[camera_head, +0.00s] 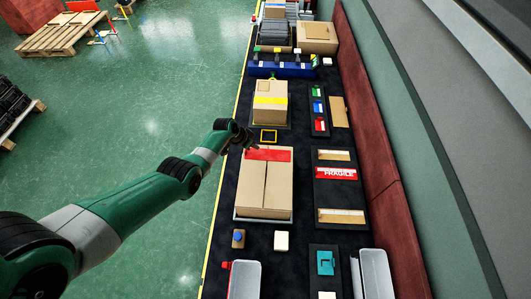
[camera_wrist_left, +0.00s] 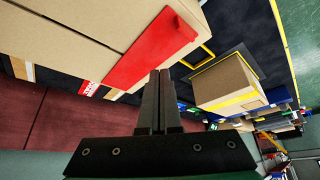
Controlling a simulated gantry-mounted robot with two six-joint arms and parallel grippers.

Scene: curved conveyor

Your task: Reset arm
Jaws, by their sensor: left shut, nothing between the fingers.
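My left arm comes in from the left in the head view. Its gripper (camera_head: 250,146) is above the far edge of a large cardboard box with a red strip (camera_head: 265,188). In the left wrist view my left gripper (camera_wrist_left: 160,75) is shut and empty, its two dark fingers together. The large box (camera_wrist_left: 85,30) and its red strip (camera_wrist_left: 152,52) show just beyond the fingertips there; I cannot tell whether they touch. My right gripper is in neither view.
A smaller box with a yellow band (camera_head: 270,112) stands farther along the dark work surface. A FRAGILE label (camera_head: 337,173) lies to the right, near a dark red barrier (camera_head: 397,215). Two grey trays (camera_head: 245,281) (camera_head: 374,275) are at the near end. Green floor (camera_head: 150,120) is open at left.

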